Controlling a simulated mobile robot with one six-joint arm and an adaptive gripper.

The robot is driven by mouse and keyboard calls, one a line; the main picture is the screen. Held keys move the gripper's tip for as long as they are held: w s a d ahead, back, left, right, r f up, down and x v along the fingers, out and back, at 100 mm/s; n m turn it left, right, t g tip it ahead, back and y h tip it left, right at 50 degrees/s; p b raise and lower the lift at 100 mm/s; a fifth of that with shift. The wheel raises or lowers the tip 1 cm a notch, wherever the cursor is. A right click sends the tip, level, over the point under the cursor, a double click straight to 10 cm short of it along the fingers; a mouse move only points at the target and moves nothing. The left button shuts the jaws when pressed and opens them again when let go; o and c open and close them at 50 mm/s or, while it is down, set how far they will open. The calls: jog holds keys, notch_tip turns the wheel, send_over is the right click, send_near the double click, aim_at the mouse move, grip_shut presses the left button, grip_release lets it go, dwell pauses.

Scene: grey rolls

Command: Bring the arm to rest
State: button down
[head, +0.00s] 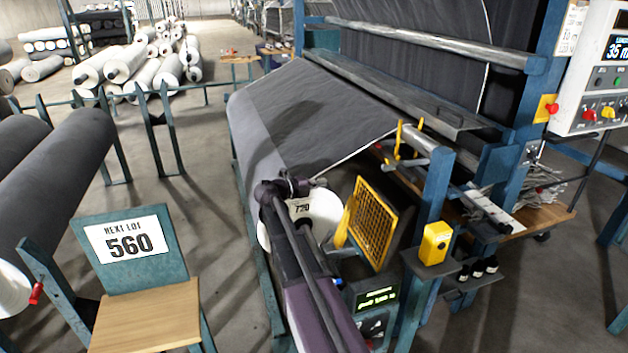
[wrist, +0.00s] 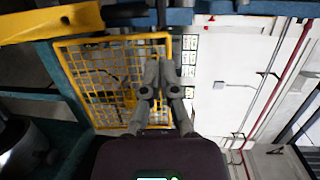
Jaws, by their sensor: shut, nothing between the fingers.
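My gripper (wrist: 161,70) shows in the wrist view with its two grey fingers together and nothing between them. Behind and left of the fingers is a yellow mesh guard (wrist: 88,82). In the head view my purple arm reaches up from the bottom middle, and its dark joints lie in front of the white end of a grey roll (head: 322,214). I cannot make out the fingers there. The same yellow guard (head: 368,225) stands just right of my arm in the head view.
A blue machine frame (head: 428,225) with a yellow box (head: 435,243) stands close on the right. A stand with a "560" sign (head: 130,245) and a large grey roll (head: 55,185) are left. Open floor (head: 205,215) lies between. White rolls (head: 150,60) are stacked behind.

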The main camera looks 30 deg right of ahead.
jog(key=w+a+r+n+t+y+p, duration=0.3)
jog(key=w+a+r+n+t, duration=0.6)
jog(key=n+t, duration=0.5)
jog(key=a+f+n+t+y+p, duration=0.2)
jog(key=a+f+n+t+y, duration=0.1)
jog(key=a+n+y, duration=1.25)
jog(key=s+a+f+n+g+y+p, duration=0.25)
jog(key=s+a+f+n+g, duration=0.25)
jog(key=s+a+f+g, duration=0.6)
jog(key=s+d+n+g+h+p, duration=0.1)
jog(key=s+d+g+h, duration=0.1)
jog(key=s, duration=0.7)
jog(key=s+d+f+n+g+h+p, duration=0.1)
jog(key=s+d+g+h, duration=0.1)
jog(key=s, duration=0.8)
jog(key=shift+g+p, duration=0.3)
jog(key=shift+g, duration=0.6)
